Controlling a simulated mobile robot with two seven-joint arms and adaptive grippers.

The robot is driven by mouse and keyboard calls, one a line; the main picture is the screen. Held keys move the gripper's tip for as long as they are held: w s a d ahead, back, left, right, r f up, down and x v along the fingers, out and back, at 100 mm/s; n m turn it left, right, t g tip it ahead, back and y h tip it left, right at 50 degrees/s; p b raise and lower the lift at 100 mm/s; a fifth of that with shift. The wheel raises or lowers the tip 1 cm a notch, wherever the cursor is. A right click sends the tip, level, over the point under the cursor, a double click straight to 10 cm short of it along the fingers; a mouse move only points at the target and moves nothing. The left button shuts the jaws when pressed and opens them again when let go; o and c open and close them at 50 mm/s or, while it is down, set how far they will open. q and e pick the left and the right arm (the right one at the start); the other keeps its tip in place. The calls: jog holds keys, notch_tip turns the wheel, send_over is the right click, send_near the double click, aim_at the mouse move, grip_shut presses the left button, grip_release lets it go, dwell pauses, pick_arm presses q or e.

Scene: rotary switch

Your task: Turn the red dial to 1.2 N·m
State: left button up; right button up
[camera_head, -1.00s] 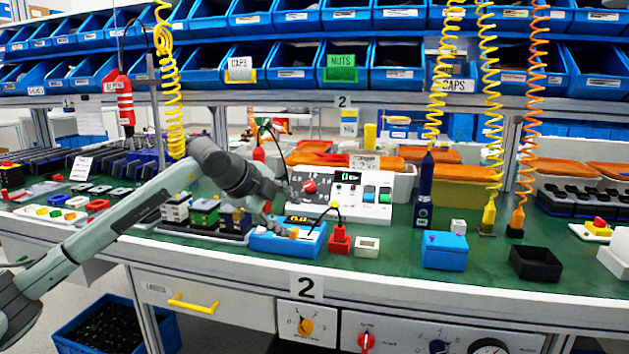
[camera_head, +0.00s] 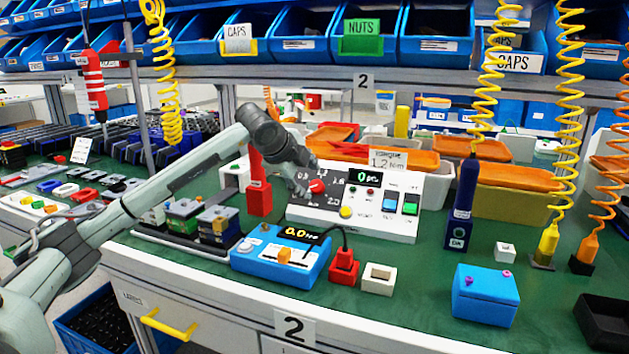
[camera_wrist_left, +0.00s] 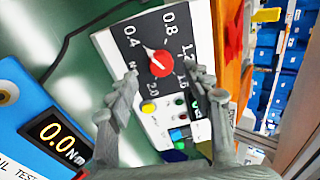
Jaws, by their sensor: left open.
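The red dial (camera_head: 317,187) sits on the dark scale plate of a white control box (camera_head: 392,222). In the left wrist view the red dial (camera_wrist_left: 161,63) shows whole, with a white pointer mark aimed toward 0.4. The scale around it reads 0.4, 0.8 and higher values; 1.2 is partly covered by a finger. My left gripper (camera_head: 302,184) is at the dial's left in the head view. In the left wrist view its fingers (camera_wrist_left: 168,82) are open, one on each side of the dial's lower area, with a gap to the dial. My right gripper is not in view.
A card reading 1.2 N·m (camera_head: 388,160) stands behind the box. A blue torque tester (camera_head: 280,258) showing 0.0, a red block (camera_head: 344,268) and a white block (camera_head: 378,280) stand in front. A red post (camera_head: 259,190) is left of the box.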

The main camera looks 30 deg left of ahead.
aim_at(315, 185)
pick_arm(q)
jog(key=x, duration=0.3)
jog(key=shift+w+f, duration=0.1)
jog(key=shift+w, duration=0.05)
jog(key=shift+w+f, duration=0.2)
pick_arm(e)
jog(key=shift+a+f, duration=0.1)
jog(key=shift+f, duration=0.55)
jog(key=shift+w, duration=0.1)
pick_arm(q)
jog(key=c, duration=1.2)
jog(key=shift+o, duration=0.2)
